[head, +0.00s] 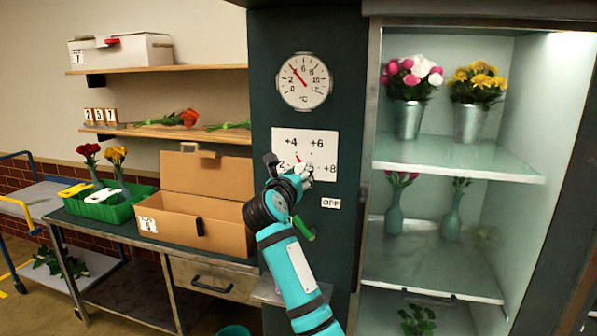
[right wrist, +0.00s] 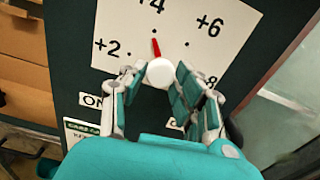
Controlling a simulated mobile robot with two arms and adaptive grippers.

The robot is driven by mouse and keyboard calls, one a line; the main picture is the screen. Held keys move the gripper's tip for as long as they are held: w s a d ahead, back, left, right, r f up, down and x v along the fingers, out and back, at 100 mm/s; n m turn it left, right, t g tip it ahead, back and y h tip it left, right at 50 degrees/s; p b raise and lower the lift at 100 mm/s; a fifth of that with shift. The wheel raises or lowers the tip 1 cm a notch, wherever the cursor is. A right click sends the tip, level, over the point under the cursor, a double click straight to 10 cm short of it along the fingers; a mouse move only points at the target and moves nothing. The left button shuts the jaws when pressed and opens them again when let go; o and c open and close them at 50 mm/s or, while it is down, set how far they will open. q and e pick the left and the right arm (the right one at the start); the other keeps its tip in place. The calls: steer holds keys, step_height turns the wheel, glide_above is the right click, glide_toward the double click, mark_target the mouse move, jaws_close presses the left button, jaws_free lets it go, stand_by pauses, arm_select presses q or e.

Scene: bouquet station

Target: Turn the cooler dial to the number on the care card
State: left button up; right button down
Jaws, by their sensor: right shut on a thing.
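The cooler dial is a white round knob (right wrist: 160,73) with a red pointer (right wrist: 155,47) on a white panel (head: 323,143) marked +2, +4, +6 and +8. The pointer points up toward the +4 mark. My right gripper (head: 303,172) is shut on the knob, with its fingers on both sides of it in the right wrist view (right wrist: 158,78). The care card (right wrist: 80,128) shows in part at the lower left of that view; its number cannot be read. My left gripper is not in view.
A round thermometer (head: 304,81) hangs above the panel. An OFF label (head: 331,203) sits below it. The lit cooler (head: 455,175) with flower vases is to the right. A bench with a cardboard box (head: 195,233) and green crate (head: 127,212) is left.

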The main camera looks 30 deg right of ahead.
steer(key=n+p, duration=0.5)
steer(key=p, duration=0.1)
steer(key=n+p, duration=0.4)
steer(key=p, duration=0.2)
steer(key=shift+r+n+p, duration=0.2)
steer(key=shift+n+p, duration=0.1)
steer(key=shift+n, duration=0.1)
steer(key=shift+f+n+p, duration=0.2)
steer(key=shift+n+p, duration=0.6)
steer(key=shift+p, duration=0.25)
steer(key=c, duration=1)
jaws_free()
steer(key=v, duration=0.7)
steer(key=shift+s+a, duration=0.2)
steer(key=shift+s, duration=0.05)
